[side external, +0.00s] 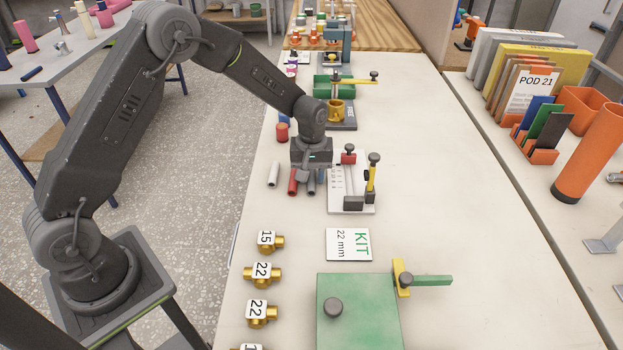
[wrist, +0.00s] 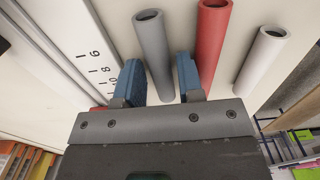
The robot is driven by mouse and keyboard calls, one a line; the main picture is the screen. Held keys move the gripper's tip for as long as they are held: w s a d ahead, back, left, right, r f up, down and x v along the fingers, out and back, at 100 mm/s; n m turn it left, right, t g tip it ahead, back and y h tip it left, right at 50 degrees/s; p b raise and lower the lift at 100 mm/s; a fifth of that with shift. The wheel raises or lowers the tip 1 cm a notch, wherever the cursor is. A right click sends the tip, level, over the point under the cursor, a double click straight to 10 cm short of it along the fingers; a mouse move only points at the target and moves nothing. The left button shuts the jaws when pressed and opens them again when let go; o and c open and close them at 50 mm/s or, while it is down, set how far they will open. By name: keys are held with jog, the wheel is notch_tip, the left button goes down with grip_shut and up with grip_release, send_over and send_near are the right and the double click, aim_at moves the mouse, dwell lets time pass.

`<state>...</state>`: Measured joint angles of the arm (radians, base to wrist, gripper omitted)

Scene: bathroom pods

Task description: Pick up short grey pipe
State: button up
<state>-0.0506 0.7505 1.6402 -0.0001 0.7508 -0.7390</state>
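The grey pipe (wrist: 154,48) lies on the white bench between the two blue fingers of my gripper (wrist: 160,80) in the wrist view. A gap shows on each side of it, so the fingers are open and apart from it.
A red pipe (wrist: 211,45) lies close beside the right finger, with a white pipe (wrist: 262,58) further right. A measuring jig (side external: 350,202) with a printed scale stands close on the other side. Brass fittings (side external: 262,272) and a kit card (side external: 348,244) are nearer the camera.

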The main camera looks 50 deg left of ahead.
jog(key=shift+f, duration=0.1)
grip_shut()
jog(key=shift+s+f, duration=0.1)
dwell(0.7)
